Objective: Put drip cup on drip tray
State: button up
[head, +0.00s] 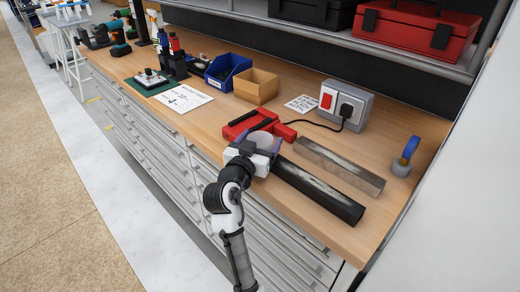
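My gripper (257,143) reaches over the front edge of the bench, with its fingers on either side of a round pale grey cup-like thing (263,138), which looks like the drip cup. Its lower part is hidden by the gripper. I cannot tell whether the fingers press on it or stand apart from it. Just behind it lies a low red object with a dark bar (245,120) and a red block at its right. It may be the drip tray, but I cannot tell for sure.
A long dark bar (315,190) and a grey metal bar (340,166) lie to the right. A socket box (346,105) with a cable, a cardboard bin (256,86) and a blue bin (227,72) stand behind. A shelf with a red toolbox (405,27) overhangs the back.

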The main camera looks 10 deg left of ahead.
jog(key=c, duration=0.9)
jog(key=shift+o, duration=0.2)
jog(key=shift+r, duration=0.1)
